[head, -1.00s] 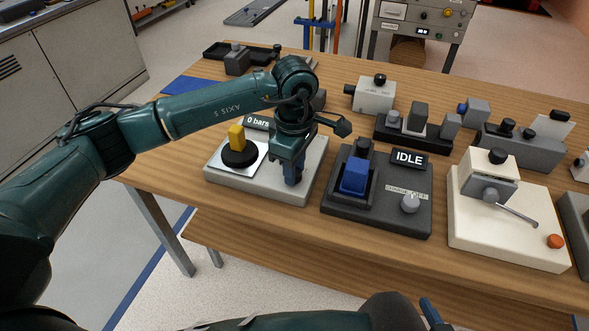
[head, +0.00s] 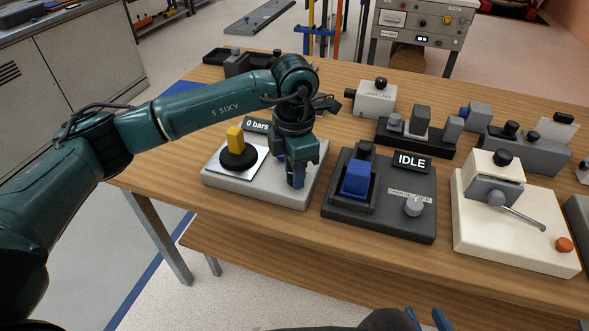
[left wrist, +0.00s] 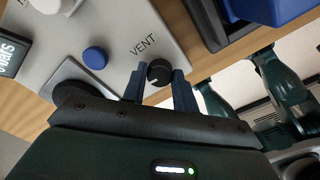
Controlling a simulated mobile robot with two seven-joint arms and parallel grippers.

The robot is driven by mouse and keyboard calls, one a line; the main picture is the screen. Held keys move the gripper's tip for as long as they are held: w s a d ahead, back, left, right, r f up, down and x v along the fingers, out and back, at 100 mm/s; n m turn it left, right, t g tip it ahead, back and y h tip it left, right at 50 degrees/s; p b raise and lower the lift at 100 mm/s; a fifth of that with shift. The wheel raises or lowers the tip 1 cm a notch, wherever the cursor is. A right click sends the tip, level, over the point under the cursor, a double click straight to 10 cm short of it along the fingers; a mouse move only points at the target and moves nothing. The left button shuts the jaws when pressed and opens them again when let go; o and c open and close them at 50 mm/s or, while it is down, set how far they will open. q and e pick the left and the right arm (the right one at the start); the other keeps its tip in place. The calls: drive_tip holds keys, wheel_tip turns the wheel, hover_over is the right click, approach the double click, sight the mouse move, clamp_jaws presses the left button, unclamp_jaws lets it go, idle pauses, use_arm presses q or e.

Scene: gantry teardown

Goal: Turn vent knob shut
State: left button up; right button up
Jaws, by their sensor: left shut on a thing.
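The vent knob (left wrist: 159,72) is a small black round knob under the label VENT in the left wrist view. It sits near a corner of the light grey unit (head: 225,189). My left gripper (left wrist: 157,80) points down at that corner, with its two blue fingers shut on opposite sides of the knob. In the head view my left gripper (head: 296,178) covers the knob. My right gripper (head: 427,319) shows only as two blue fingertips at the bottom edge, apart with nothing seen between them.
The same unit carries a yellow-handled black dial (head: 237,155), a "0 bars" display (head: 257,125) and a blue button (left wrist: 95,57). Close on the right is a dark unit (head: 380,217) with a blue rocker and IDLE sign. A cream unit (head: 500,230) stands beyond it.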

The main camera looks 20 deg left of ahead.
use_arm(q)
drive_tip(key=shift+n, duration=0.3)
idle(0.5)
drive_tip(key=o, duration=1)
drive_tip(key=shift+c, duration=0.2)
wheel_tip(320, 180, up, 13)
drive_tip(key=shift+r, duration=0.15)
